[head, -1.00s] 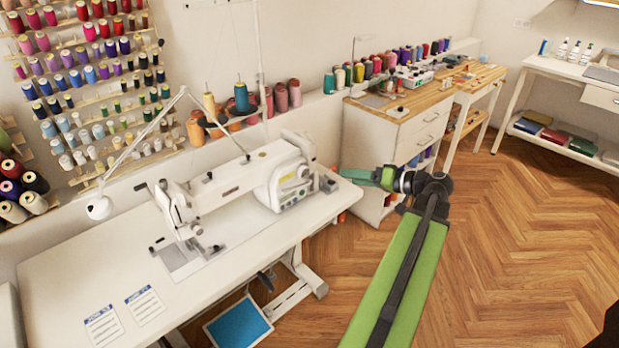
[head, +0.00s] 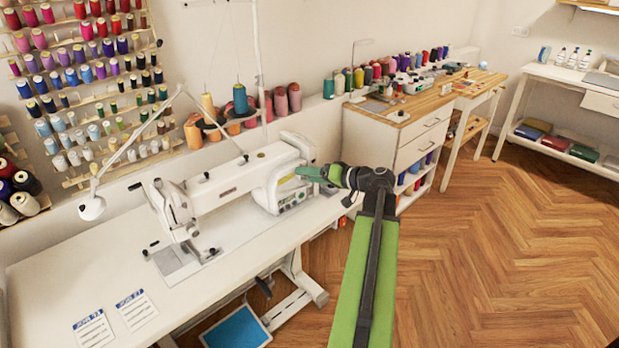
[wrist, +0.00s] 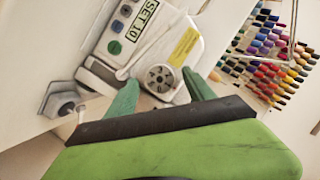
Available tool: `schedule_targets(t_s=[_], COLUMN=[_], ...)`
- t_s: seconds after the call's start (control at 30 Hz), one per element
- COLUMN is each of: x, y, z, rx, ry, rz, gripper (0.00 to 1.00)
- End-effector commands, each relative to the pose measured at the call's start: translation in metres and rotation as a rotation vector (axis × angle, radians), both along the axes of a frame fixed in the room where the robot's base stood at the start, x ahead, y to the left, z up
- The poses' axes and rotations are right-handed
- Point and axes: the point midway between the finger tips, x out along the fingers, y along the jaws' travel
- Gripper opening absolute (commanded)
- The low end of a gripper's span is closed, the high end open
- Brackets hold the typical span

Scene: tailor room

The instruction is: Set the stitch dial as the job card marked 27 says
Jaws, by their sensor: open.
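The white sewing machine (head: 235,185) stands on the white table. The wrist view shows its end panel with a round grey dial (wrist: 160,78) and a display (wrist: 143,20) reading "SET 10". My gripper (wrist: 159,80) is open, its two green fingers apart on either side of the dial in that view; I cannot tell whether they touch it. In the head view my gripper (head: 308,173) is at the machine's right end and hides part of it. The job card headed 27 (head: 136,310) lies on the table beside another card (head: 93,330); their small print is unreadable.
Coloured buttons (wrist: 117,25) sit beside the display. A metal knob-like part (wrist: 66,108) sticks out at the wrist view's left. A wooden-topped drawer cabinet (head: 405,130) stands behind my arm. The wooden floor at right is clear.

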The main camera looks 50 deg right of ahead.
Motion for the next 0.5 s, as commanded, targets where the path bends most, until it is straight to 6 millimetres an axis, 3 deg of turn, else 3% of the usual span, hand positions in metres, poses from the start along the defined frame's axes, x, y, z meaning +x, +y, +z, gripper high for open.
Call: schedule_targets(t_s=[0.07, 0.5], x=[-0.0002, -0.0002], y=[0.0000, 0.0002], z=[0.0001, 0.0001], rx=[0.000, 0.000], ry=[0.000, 0.000], rz=[0.000, 0.001], gripper=[0.62, 0.05])
